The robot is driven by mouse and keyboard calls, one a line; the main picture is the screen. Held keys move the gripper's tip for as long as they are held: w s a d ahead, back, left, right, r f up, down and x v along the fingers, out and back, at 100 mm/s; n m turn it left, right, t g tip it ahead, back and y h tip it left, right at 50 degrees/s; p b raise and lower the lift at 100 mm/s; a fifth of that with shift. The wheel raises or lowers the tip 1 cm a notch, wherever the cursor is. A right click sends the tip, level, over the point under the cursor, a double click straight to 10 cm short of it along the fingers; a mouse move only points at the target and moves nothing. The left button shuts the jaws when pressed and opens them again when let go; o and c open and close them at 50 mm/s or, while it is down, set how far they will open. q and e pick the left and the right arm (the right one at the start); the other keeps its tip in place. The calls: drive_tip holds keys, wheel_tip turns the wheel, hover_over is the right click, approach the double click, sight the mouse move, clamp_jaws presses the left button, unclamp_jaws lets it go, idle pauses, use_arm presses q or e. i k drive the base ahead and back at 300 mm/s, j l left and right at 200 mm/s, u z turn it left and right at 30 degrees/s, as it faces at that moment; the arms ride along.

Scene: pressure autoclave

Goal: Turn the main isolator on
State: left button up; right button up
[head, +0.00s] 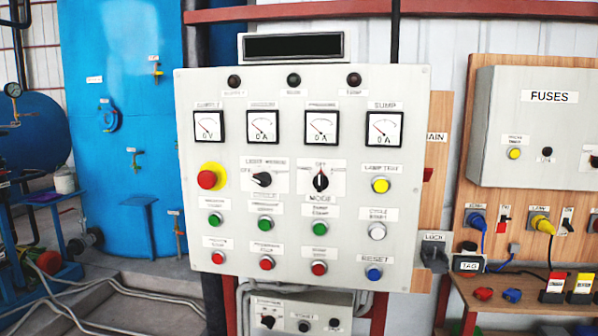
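A label reading "AIN" (437,138), its left part hidden, sits on a wooden board (440,110) just behind the right edge of the grey control panel (340,90). Below it a small red part (428,174) shows beside the panel edge; it may be the main isolator's handle, but most of it is hidden behind the panel. Its position, on or off, cannot be told. Neither of my grippers is in the head view.
The panel carries gauges, buttons, a light-mode knob (262,179) and a black mode knob (321,180). A lock (434,258) and a tag (468,262) hang at right. A fuse box (540,125) and a wooden shelf (500,293) stand farther right. Cables cross the floor at left.

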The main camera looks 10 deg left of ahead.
sight(428, 173)
drive_tip(key=i+l+u, duration=0.1)
drive_tip(key=i+l, duration=0.25)
drive_tip(key=l, duration=0.25)
drive_tip(key=i+l+u, duration=0.25)
drive_tip(key=l, duration=0.4)
drive_tip(key=i+l, duration=0.25)
drive_tip(key=i+l+u, duration=0.15)
drive_tip(key=l, duration=0.25)
